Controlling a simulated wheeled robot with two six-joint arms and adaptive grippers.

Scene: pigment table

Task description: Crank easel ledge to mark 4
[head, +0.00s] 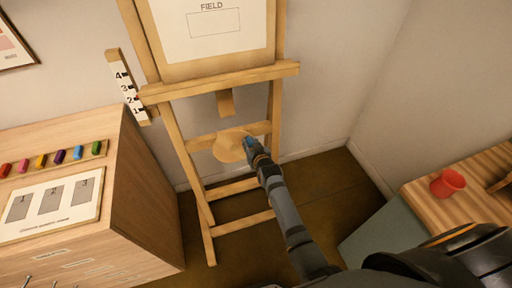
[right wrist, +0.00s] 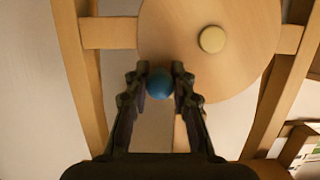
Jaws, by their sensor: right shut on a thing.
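The wooden easel (head: 176,130) stands against the wall and holds a white sheet marked FIELD (head: 212,28). Its ledge (head: 220,80) crosses the frame. The number scale (head: 126,88), marked 1 to 4, stands at the ledge's left end, which sits near mark 2. Below is the round wooden crank disc (head: 227,148); in the right wrist view the disc (right wrist: 240,70) shows a pale hub (right wrist: 212,39) and a blue ball knob (right wrist: 160,83) at its edge. My right gripper (head: 250,146) is shut on the blue knob, its fingers on either side. My left gripper is out of view.
A wooden cabinet (head: 150,200) at left carries a row of coloured pigment sticks (head: 60,157) and a panel (head: 50,205). A red cup (head: 447,182) stands on a wooden table (head: 420,200) at right. Floor shows between.

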